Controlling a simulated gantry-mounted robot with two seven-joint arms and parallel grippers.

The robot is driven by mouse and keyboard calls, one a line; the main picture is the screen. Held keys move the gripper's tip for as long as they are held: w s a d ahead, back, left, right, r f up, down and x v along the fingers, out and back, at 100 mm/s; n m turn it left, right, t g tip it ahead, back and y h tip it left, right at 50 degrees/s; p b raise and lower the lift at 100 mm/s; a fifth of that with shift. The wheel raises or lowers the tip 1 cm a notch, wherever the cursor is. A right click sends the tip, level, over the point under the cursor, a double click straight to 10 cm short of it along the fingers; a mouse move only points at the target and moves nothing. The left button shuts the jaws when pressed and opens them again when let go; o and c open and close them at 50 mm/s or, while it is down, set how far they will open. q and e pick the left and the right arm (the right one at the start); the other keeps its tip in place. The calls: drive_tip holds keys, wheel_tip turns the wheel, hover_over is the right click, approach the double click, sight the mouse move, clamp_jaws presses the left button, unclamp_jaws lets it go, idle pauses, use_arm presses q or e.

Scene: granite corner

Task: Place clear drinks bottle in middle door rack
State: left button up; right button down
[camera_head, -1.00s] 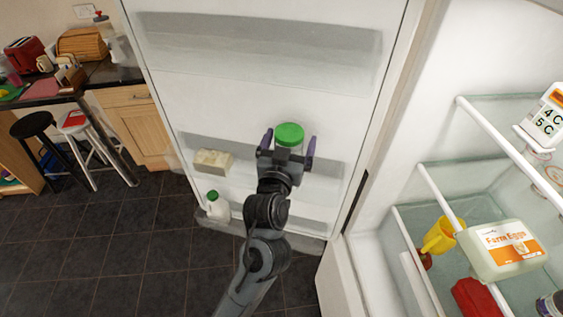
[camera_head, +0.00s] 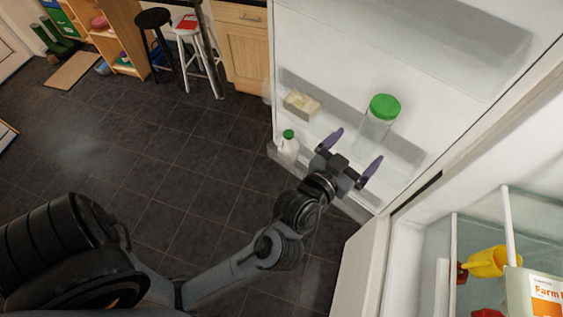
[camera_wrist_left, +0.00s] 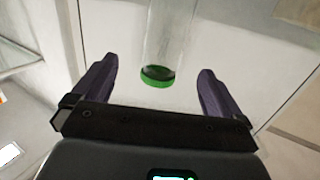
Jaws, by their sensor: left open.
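The clear drinks bottle with a green lid (camera_head: 378,117) stands in the middle rack of the open fridge door (camera_head: 345,107). It also shows in the left wrist view (camera_wrist_left: 166,45), its green lid toward the camera and its far end cut off by the frame. My left gripper (camera_head: 356,156) is open, with its purple fingers spread, in front of and below the bottle in the head view. In the left wrist view the fingers (camera_wrist_left: 158,75) are apart, one to each side of the bottle, with clear gaps. My right gripper is not in view.
A pale block-like pack (camera_head: 301,104) sits left of the bottle in the same rack. A white bottle with a green cap (camera_head: 288,146) stands in the lower rack. The fridge interior at right holds a yellow jug (camera_head: 489,262) and a Farm Eggs box (camera_head: 545,292).

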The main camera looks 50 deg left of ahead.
use_arm(q)
drive_tip(key=s+a+f+m+g+h, duration=0.1)
drive_tip(key=s+f+g+h, duration=0.1)
drive_tip(key=s+f+g, duration=0.4)
drive_tip(key=s+f+m+g+h, duration=0.15)
drive_tip(key=s+f, duration=0.25)
drive_tip(key=f, duration=0.5)
drive_tip(key=s+a+f+g, duration=0.2)
drive_tip(key=s+f+g, duration=0.1)
drive_tip(key=s, duration=0.3)
drive_tip(key=s+a+f+g+y, duration=0.1)
drive_tip(key=s+a+f+g, duration=0.1)
drive_tip(key=s, duration=0.4)
drive_tip(key=shift+s+a+f+m+g, duration=0.2)
drive_tip(key=shift+a+f+m+g, duration=0.2)
drive_tip(key=shift+f+g, duration=0.2)
drive_tip(key=shift+y, duration=0.25)
